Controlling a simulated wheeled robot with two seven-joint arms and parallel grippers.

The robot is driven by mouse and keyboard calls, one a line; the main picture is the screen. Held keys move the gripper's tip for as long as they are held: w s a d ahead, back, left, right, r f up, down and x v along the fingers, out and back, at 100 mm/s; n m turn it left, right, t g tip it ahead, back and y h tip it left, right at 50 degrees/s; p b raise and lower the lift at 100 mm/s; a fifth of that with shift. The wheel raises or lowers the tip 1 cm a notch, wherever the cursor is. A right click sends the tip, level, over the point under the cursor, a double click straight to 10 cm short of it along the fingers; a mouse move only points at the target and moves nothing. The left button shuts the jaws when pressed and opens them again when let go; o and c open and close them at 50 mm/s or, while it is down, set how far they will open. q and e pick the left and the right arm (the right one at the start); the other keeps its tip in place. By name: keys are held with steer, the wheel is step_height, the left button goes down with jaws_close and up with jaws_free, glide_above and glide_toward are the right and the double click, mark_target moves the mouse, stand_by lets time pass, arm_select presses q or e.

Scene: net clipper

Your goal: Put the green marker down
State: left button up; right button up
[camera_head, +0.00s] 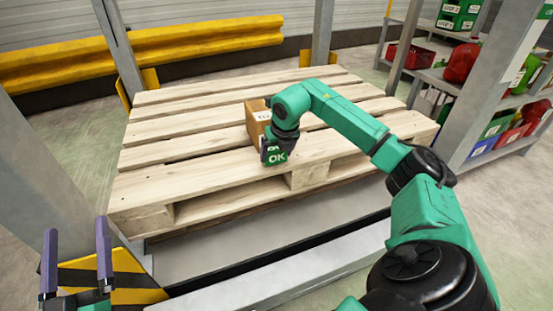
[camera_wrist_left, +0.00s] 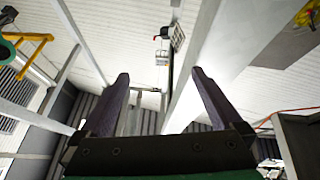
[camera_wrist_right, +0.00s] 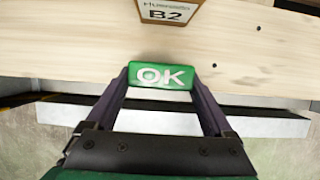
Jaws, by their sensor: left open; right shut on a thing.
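The green marker (camera_head: 276,156) is a small green block with "OK" in white letters. In the right wrist view the marker (camera_wrist_right: 161,76) sits between the two fingertips of my right gripper (camera_wrist_right: 160,84), which is shut on it. In the head view my right gripper (camera_head: 275,148) is at the front part of the wooden pallet (camera_head: 190,174), just in front of a cardboard box. I cannot tell whether the marker touches the pallet boards. My left gripper (camera_head: 76,262) is open and empty at the lower left, away from the pallet; its fingers (camera_wrist_left: 160,92) point up in its wrist view.
The cardboard box (camera_head: 257,122) stands on the pallet, and its label reads "B2" in the right wrist view (camera_wrist_right: 167,12). Grey posts (camera_head: 322,32) frame the pallet. A yellow barrier (camera_head: 200,40) runs behind. Shelves with bins (camera_head: 410,56) stand at right. The pallet's left side is clear.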

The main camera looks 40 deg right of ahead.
arm_select(q)
step_height(320, 180, up, 6)
steer(key=t, duration=0.2)
steer(key=shift+s+a+r+m+h, duration=0.15)
steer(key=shift+s+a+m+h, duration=0.15)
steer(key=shift+a+m+h, duration=0.1)
arm_select(e)
steer(key=shift+f, duration=0.7)
arm_select(q)
steer(key=shift+r, duration=0.1)
arm_select(e)
steer(key=o, duration=1.1)
